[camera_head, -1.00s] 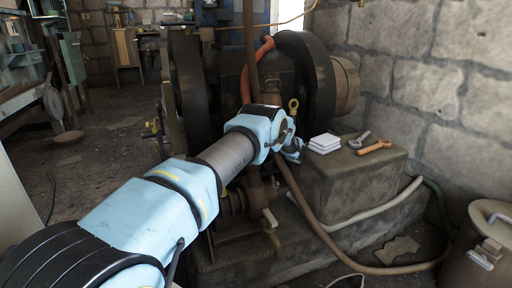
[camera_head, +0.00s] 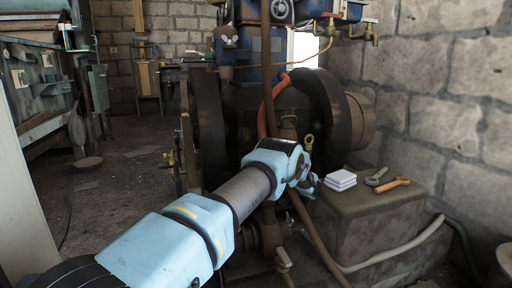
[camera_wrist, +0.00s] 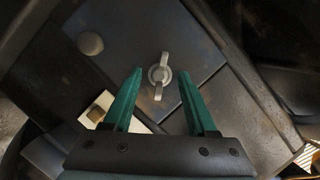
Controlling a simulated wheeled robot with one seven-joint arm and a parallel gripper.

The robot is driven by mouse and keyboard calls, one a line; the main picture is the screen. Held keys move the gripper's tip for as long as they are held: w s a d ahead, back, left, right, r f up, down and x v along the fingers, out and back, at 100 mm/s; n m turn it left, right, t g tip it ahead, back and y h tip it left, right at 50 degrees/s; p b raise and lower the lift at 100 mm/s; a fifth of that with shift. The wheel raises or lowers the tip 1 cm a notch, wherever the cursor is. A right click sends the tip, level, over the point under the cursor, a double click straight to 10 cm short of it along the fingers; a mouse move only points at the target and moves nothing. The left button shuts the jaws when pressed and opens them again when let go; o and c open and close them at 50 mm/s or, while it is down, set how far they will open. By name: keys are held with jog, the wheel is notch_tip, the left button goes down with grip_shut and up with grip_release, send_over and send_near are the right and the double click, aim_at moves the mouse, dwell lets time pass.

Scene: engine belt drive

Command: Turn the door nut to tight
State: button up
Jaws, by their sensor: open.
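The door nut (camera_wrist: 160,75) shows in the wrist view as a light grey wing-shaped nut on a dark flat plate (camera_wrist: 115,50). Its two wings point roughly up and down in that picture. My gripper (camera_wrist: 158,80) is open, with its two green fingers apart on either side of the nut's lower wing. I cannot tell the depth between fingertips and nut, and no contact shows. In the head view my gripper (camera_head: 308,184) is at the engine's front, partly hidden by my wrist, and the nut is hidden there.
A round knob (camera_wrist: 90,43) sits left of the nut on the plate. In the head view, a concrete block (camera_head: 375,215) carries white pads (camera_head: 340,180), a grey wrench (camera_head: 376,176) and an orange wrench (camera_head: 393,185). A brown hose (camera_head: 318,240) runs below my gripper. Large black flywheels (camera_head: 325,115) stand behind.

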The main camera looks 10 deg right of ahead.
jog(key=s+r+n+h+p, duration=0.2)
jog(key=s+r+n+h, duration=0.4)
jog(key=s, duration=0.4)
jog(key=s+a+r+g+p, duration=0.1)
jog(key=a+r+p, duration=0.3)
jog(key=r, duration=0.3)
jog(key=s+a+r+g+h+p, duration=0.1)
jog(key=s+a+r+g+p, duration=0.1)
jog(key=a+r+p, duration=0.2)
jog(key=s+a+r+g+p, duration=0.2)
jog(key=a+r+p, duration=0.3)
jog(key=r, duration=0.5)
jog(key=shift+s+r+m+h+p, duration=0.15)
jog(key=shift+r+m+h+p, duration=0.2)
jog(key=shift+p, duration=0.95)
